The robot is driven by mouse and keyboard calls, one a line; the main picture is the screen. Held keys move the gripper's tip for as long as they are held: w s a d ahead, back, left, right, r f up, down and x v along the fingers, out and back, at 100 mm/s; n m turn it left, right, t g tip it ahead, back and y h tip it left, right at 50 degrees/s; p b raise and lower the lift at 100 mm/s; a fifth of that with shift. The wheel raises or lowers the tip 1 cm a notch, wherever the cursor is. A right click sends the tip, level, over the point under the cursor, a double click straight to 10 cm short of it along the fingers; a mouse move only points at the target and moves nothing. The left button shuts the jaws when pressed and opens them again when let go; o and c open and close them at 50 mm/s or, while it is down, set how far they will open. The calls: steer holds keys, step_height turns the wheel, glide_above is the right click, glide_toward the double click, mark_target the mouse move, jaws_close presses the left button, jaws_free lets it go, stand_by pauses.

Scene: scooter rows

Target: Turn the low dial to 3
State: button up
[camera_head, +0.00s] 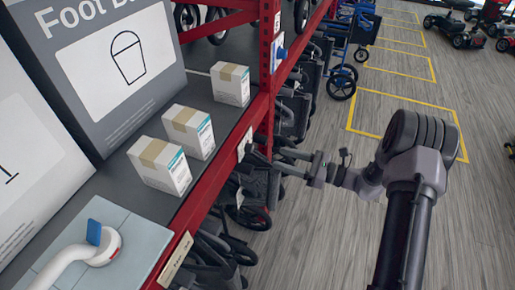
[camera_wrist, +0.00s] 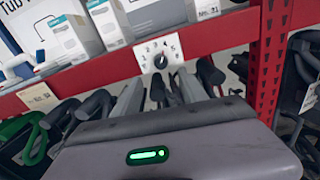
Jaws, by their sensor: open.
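The low dial is a small white plate with a dark knob on the red shelf edge. It shows in the wrist view (camera_wrist: 160,58) just beyond my fingers, and small in the head view (camera_head: 244,143). Numbers run in an arc over the knob; where the knob points is too small to tell. My gripper (camera_head: 278,160) is open in front of the shelf edge. In the wrist view my gripper (camera_wrist: 161,88) has its fingers apart, below the dial, with no visible contact.
A blue dial (camera_head: 279,52) sits higher on the red upright (camera_head: 268,40). Small white boxes (camera_head: 187,130) stand on the shelf. Folded wheelchairs (camera_head: 250,190) crowd below the shelf edge, close to my gripper. The wooden floor to the right is mostly free.

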mark_target(252, 149)
steer(key=b+x, duration=0.1)
steer(key=x, duration=0.8)
steer(key=shift+w+a, duration=0.15)
steer(key=shift+a, duration=0.05)
jaws_close()
